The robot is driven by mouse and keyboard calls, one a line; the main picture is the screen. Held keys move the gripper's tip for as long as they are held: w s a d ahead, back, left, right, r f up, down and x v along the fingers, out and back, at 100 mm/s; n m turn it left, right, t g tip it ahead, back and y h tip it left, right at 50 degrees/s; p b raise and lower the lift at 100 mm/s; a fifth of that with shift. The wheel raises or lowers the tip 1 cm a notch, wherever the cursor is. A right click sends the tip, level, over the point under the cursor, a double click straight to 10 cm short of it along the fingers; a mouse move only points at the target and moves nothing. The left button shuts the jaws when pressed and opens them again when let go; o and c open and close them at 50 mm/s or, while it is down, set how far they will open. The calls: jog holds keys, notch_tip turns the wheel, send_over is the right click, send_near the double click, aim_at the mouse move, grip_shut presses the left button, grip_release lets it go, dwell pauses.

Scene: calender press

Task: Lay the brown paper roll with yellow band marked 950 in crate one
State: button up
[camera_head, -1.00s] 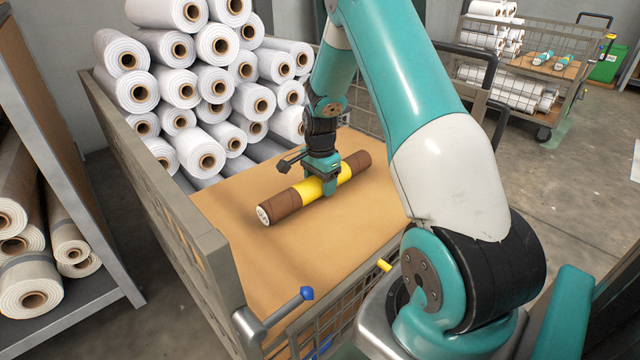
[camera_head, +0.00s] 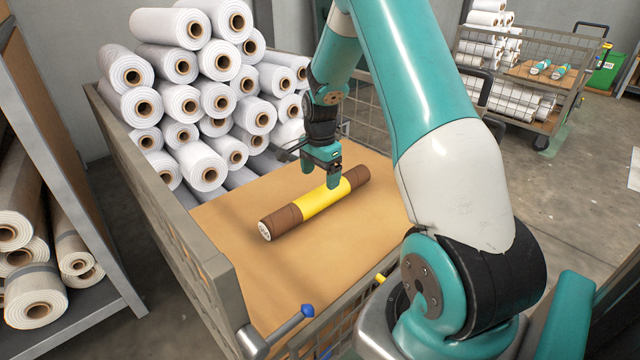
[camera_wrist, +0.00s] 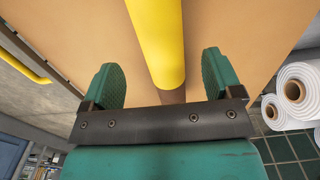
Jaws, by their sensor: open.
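The brown paper roll with a yellow band (camera_head: 318,203) lies on the brown board (camera_head: 372,229) inside the crate beside the white rolls. Any number on it is not legible. My gripper (camera_head: 325,178) is open and empty, just above and behind the roll. In the wrist view the yellow band (camera_wrist: 156,42) runs between the two spread green fingers of my gripper (camera_wrist: 161,82), without either finger touching it. No crate number can be read.
White rolls (camera_head: 203,163) are stacked high at the crate's back left. The crate's grey side wall (camera_head: 165,215) stands at left. A shelf with rolls (camera_head: 75,262) is at far left. Another cart (camera_head: 530,85) stands at the back right.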

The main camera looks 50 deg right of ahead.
aim_at(318, 191)
jog(key=s+a+r+n+t+y+p, duration=0.1)
jog(key=s+a+r+n, duration=0.2)
jog(key=a+r+n, duration=0.6)
jog(key=s+a+r+n+y, duration=0.1)
jog(key=s+a+r+n, duration=0.15)
jog(key=a+r, duration=0.75)
jog(key=s+a+r+n+g+y, duration=0.1)
jog(key=s+a+r+n+y, duration=0.1)
jog(key=s+a+n, duration=1.2)
jog(key=s+a, duration=0.2)
jog(key=s, duration=0.1)
jog(key=shift+s, duration=0.3)
jog(key=shift+a, duration=0.1)
notch_tip(318, 191, up, 32)
jog(key=p, duration=3.2)
